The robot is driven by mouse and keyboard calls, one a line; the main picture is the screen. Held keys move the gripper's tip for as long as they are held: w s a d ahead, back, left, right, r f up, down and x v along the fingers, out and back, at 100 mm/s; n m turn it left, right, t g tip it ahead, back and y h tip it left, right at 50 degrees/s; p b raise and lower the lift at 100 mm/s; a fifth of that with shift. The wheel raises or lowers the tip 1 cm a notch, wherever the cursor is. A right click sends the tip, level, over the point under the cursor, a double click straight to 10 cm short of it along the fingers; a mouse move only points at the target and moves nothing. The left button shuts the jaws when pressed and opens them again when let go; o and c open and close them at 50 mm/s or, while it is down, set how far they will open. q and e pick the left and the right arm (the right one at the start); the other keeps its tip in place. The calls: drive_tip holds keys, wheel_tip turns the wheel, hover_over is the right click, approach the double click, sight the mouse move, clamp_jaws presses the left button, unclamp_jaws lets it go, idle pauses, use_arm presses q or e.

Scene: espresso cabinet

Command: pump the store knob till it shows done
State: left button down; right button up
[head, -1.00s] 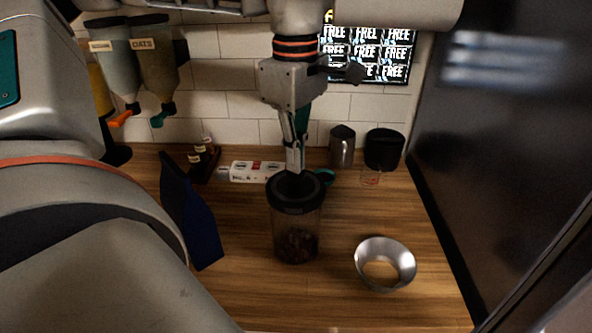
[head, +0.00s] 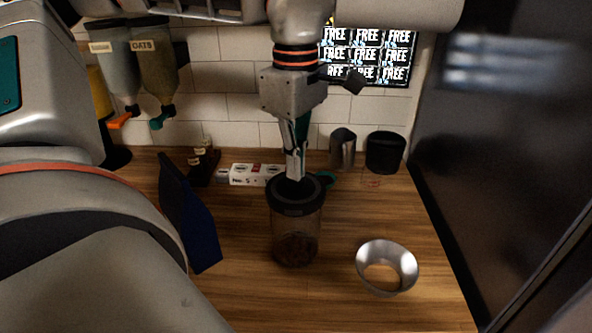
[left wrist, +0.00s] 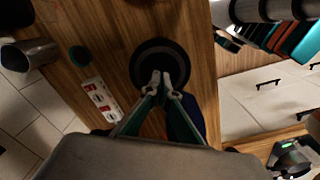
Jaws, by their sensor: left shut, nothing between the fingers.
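A clear canister (head: 297,240) with a black lid stands upright on the wooden counter, with dark contents at its bottom. The lid's round black top (head: 313,196) also shows in the left wrist view (left wrist: 146,62). My left gripper (head: 294,176) points down over the middle of the lid, shut and empty. Its fingertips (left wrist: 162,77) are at or just above the lid's centre; I cannot tell whether they touch. The knob is not clearly distinguishable from the black lid, and no done sign is readable. My right gripper is not in view.
A dark blue panel (head: 190,215) stands left. Behind are a white power strip (head: 250,174), a metal pitcher (head: 342,150) and a black cup (head: 384,152). A dark cabinet side (head: 500,150) bounds the right.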

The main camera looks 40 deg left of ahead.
use_arm(q)
drive_tip(key=shift+r+p, duration=2.9)
drive_tip(key=shift+r, duration=0.65)
